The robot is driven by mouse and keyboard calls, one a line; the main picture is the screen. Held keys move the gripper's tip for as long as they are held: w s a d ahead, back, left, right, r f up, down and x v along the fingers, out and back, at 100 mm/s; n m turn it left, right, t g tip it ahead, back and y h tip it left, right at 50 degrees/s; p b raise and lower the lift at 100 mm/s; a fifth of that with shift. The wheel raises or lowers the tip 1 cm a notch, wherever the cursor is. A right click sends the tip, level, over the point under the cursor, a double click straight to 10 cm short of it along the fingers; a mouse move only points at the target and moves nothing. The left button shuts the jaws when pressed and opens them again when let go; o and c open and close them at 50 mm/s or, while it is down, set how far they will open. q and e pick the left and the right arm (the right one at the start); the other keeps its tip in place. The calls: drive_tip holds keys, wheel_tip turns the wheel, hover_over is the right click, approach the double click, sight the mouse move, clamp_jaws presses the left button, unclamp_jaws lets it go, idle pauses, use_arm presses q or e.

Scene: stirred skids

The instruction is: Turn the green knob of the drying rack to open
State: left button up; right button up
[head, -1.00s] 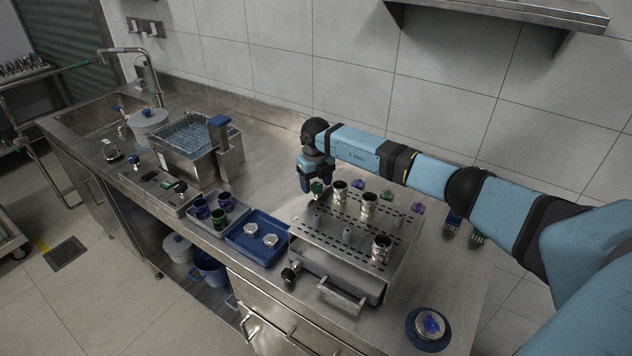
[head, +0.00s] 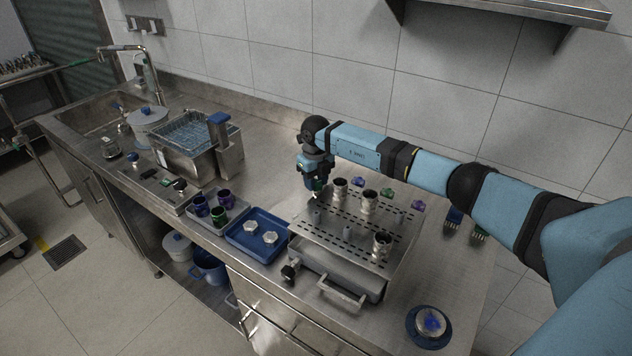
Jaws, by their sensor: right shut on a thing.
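The drying rack (head: 335,243) is a perforated steel top on a steel box with a front handle. Several steel cups stand on it. Along its back edge are coloured knobs: a blue knob (head: 358,182), another green knob (head: 386,192) and a purple knob (head: 418,206). My right gripper (head: 316,188) reaches down at the rack's back left corner and is shut on the green knob (head: 317,185) there, which the fingers partly hide. My left gripper is not in view.
A blue tray (head: 236,241) with two metal hex pieces and a grey tray (head: 189,209) with coloured cups stand left of the rack. A steel basket bath (head: 172,164) is farther left. A blue round button (head: 430,325) sits at front right.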

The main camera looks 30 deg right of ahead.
drive_tip(key=n+b, duration=0.3)
drive_tip(key=n, duration=0.1)
drive_tip(key=shift+n, duration=0.4)
drive_tip(key=shift+a+n, duration=0.1)
drive_tip(key=shift+n, duration=0.3)
drive_tip(key=shift+n+b, duration=0.5)
drive_tip(key=shift+n, duration=0.7)
drive_tip(key=shift+r, duration=0.1)
drive_tip(key=o, duration=0.9)
